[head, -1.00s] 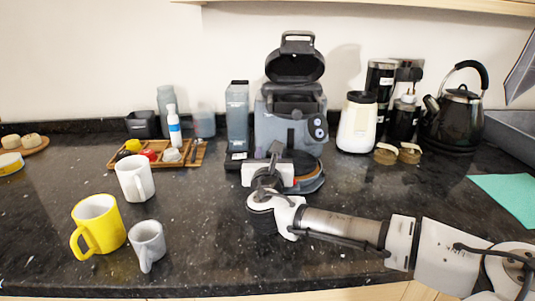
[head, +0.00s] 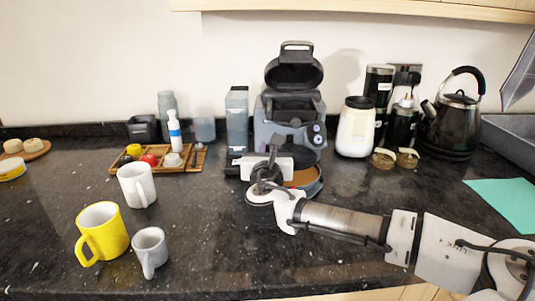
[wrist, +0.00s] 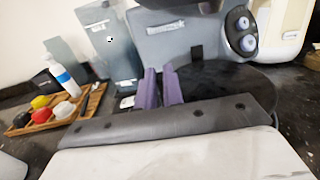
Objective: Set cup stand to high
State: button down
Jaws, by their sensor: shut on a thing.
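The coffee machine (head: 290,128) is grey, with its lid (head: 294,72) raised. The cup stand (wrist: 232,84) is a dark round plate at the machine's front, seen right of my fingers in the wrist view. In the head view my arm mostly hides it. My gripper (wrist: 163,86) is low in front of the machine, its purple fingers close together at the plate's left edge. It is shut on the cup stand; the exact contact is hard to see. An orange-brown surface (head: 303,178) shows within the machine's round base.
A grey water tank (head: 237,120) stands left of the machine. A white jar (head: 356,128) and a black kettle (head: 456,125) are on the right. A wooden tray (head: 187,166), a white mug (head: 137,186), a yellow mug (head: 102,232) and a grey mug (head: 150,250) are left.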

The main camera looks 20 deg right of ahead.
jog(key=shift+r, duration=0.85)
jog(key=c, duration=1.5)
grip_release()
jog(key=shift+f, duration=0.1)
